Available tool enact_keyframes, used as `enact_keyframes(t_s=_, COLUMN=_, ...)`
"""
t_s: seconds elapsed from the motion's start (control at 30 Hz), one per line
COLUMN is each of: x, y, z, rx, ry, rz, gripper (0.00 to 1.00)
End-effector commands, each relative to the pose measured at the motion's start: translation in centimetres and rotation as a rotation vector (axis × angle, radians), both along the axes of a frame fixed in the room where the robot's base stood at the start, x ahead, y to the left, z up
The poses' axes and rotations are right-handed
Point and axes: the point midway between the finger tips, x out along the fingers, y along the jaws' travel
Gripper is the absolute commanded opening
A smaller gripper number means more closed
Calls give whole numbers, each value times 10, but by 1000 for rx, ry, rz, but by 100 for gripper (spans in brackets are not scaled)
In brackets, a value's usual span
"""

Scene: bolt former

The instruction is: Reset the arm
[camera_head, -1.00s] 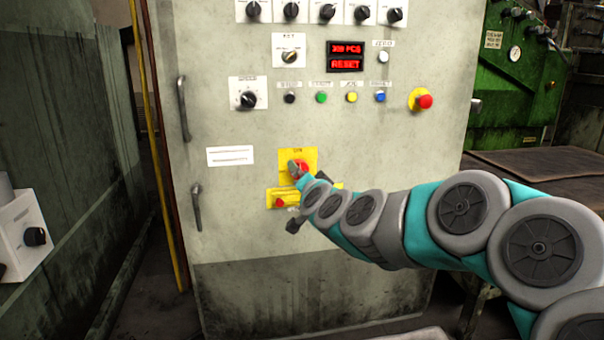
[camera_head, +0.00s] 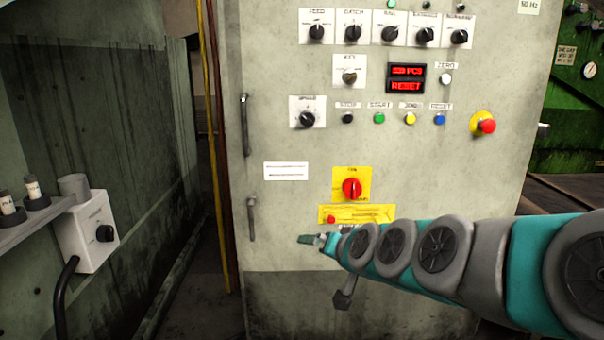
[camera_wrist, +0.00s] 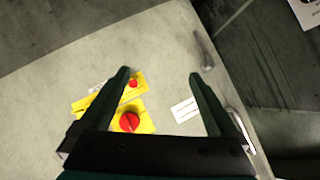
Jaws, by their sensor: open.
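My arm reaches in from the right edge in the head view, low in front of the control cabinet (camera_head: 290,225). My gripper (camera_head: 310,240) is at the arm's left end, just below and left of the yellow plates. In the wrist view my gripper (camera_wrist: 160,85) has its two fingers wide apart with nothing held between them. The red rotary switch (camera_head: 352,188) on its yellow plate is clear of the gripper; it also shows in the wrist view (camera_wrist: 129,122). The lower yellow plate (camera_head: 370,213) with a small red knob is partly covered by my arm.
The cabinet carries several knobs, coloured buttons, a red display (camera_head: 406,78) reading RESET and a red emergency button (camera_head: 487,126). Door handles (camera_head: 252,218) stand out on its left. A white switch box (camera_head: 92,235) is at far left. A dark gap lies between the cabinets.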

Motion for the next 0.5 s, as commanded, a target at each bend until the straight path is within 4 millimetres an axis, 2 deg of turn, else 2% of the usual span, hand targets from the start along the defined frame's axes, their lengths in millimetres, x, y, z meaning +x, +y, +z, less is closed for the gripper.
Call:
enact_keyframes(t_s=0.03, x=-24, y=3, z=-3, rx=-48, ry=65, rz=48, gripper=96)
enact_keyframes(t_s=0.1, x=-59, y=5, z=-20, rx=-114, ry=172, rz=111, gripper=96)
enact_keyframes(t_s=0.17, x=-91, y=2, z=-34, rx=-171, ry=267, rz=156, gripper=96)
enact_keyframes(t_s=0.23, x=-131, y=-6, z=-47, rx=-236, ry=384, rz=201, gripper=96)
enact_keyframes(t_s=0.37, x=-209, y=-32, z=-67, rx=-347, ry=616, rz=254, gripper=96)
enact_keyframes(t_s=0.4, x=-233, y=-42, z=-70, rx=-377, ry=685, rz=265, gripper=96)
enact_keyframes(t_s=0.5, x=-286, y=-64, z=-74, rx=-434, ry=843, rz=275, gripper=96)
